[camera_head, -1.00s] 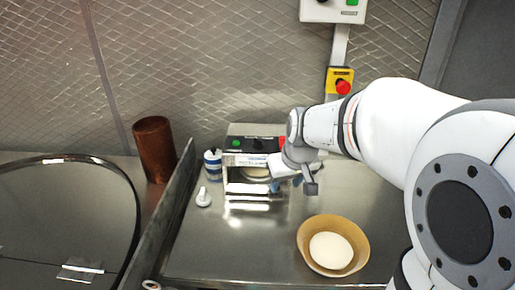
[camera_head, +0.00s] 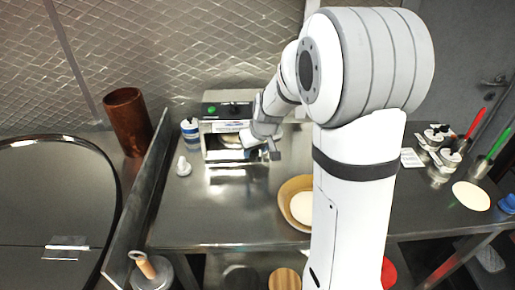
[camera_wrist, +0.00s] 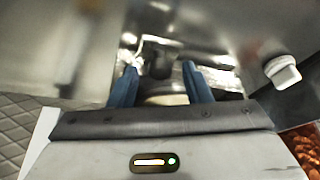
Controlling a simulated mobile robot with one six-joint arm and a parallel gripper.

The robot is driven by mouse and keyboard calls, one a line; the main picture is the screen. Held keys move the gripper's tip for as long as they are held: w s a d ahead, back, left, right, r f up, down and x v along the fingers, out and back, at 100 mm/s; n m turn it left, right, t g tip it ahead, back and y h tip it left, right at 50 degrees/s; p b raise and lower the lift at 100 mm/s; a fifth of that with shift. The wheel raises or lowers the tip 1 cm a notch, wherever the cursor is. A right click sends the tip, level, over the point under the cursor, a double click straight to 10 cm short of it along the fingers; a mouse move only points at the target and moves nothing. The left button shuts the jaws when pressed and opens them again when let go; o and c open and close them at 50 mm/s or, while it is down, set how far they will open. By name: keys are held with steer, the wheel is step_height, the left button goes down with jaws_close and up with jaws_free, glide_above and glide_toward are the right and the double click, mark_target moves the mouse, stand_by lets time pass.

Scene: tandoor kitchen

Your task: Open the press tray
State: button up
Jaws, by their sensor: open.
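The press (camera_head: 226,111) is a small metal box with a green button on top, standing against the back wall. A pale round piece (camera_head: 231,141) shows in its front opening; how far the tray is out I cannot tell. My gripper (camera_head: 262,150) is at the press's front right, with its fingertips mostly hidden in the head view. In the wrist view my gripper's blue fingers (camera_wrist: 162,86) are apart. A dark handle-like part (camera_wrist: 157,60) shows between and beyond them, with a pale rounded surface (camera_wrist: 165,99) below it. Contact is unclear.
A blue-and-white container (camera_head: 190,133) and a white knobbed piece (camera_head: 183,167) stand left of the press. A metal divider (camera_head: 140,190) and copper cylinder (camera_head: 128,121) are farther left. A bowl (camera_head: 289,190) with dough sits front right, partly behind my arm.

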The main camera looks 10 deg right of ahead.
jaws_close()
stand_by(0.5)
